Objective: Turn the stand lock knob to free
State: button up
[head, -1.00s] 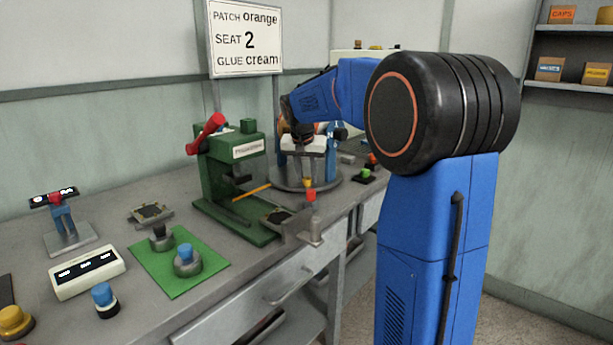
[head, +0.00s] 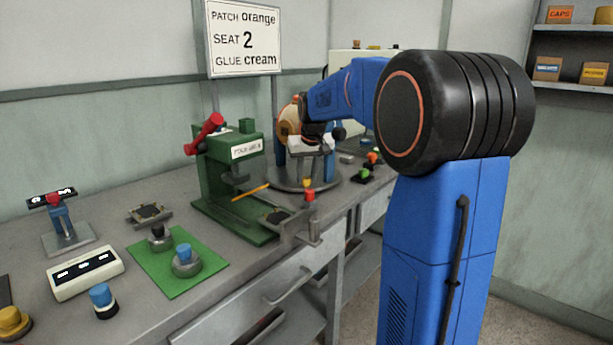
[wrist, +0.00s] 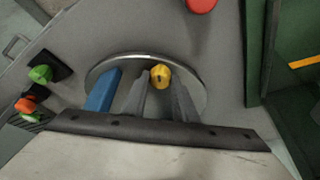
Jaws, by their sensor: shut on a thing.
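The stand has a round grey base (head: 280,182) with blue uprights, and it carries an orange and cream ball (head: 288,120), partly behind my wrist. The yellow lock knob (head: 306,184) is low at the front of the base. In the wrist view the yellow knob (wrist: 160,76) shows a small dark mark on its top, and the base's rim (wrist: 98,72) curves around it. My gripper (wrist: 160,88) points down, with its two grey fingers closed on the knob's sides. My gripper (head: 306,172) is small in the head view, and its fingertip contact is hard to see there.
A green press (head: 222,165) with a red lever stands left of the stand. Green and orange buttons (head: 364,173) sit to the right. The sign (head: 245,40) hangs behind.

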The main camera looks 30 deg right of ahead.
jog(key=o, duration=1.1)
jog(key=shift+c, duration=0.2)
jog(key=shift+r, duration=0.1)
jog(key=v, duration=1.7)
jog(key=shift+r, duration=0.1)
